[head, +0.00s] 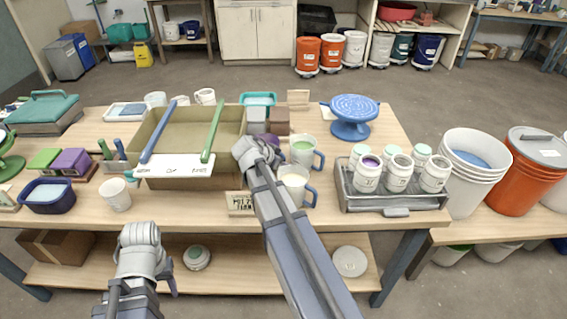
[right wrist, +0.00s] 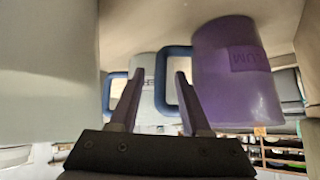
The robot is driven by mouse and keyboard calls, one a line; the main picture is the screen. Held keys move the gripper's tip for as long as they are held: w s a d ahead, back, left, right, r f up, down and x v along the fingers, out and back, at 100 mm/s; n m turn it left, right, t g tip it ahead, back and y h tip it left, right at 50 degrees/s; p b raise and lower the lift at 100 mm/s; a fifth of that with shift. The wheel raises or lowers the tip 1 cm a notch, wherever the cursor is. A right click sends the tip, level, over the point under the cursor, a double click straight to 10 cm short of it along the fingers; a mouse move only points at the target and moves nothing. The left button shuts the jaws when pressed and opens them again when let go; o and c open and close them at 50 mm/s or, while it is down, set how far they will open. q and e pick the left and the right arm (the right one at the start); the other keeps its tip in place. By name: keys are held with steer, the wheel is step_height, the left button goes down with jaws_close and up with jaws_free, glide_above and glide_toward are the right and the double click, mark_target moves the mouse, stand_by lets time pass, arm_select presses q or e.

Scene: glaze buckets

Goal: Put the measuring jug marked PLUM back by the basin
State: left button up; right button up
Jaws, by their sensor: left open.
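The purple PLUM jug (right wrist: 238,80) fills the right side of the right wrist view, with part of its raised lettering showing. Its dark blue handle stands between and beside the fingers of my right gripper (right wrist: 160,74), which are spread apart. In the head view my right gripper (head: 262,150) is over the table's middle and hides most of the purple jug (head: 269,139). A shallow teal basin (head: 258,96) with pale liquid stands behind it. My left gripper (head: 140,240) is low at the front left, away from the jugs, its fingers largely hidden.
A jug with green contents (head: 303,150) and a pale jug (head: 295,185) stand just right of my right arm. A large tan tub (head: 190,182) with two sticks across it is to the left. A grey tray (head: 395,203) of several jars is to the right.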

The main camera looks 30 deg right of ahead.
steer(key=shift+r, duration=0.15)
steer(key=p+v, duration=0.8)
steer(key=v, duration=0.4)
steer(key=shift+p, duration=0.4)
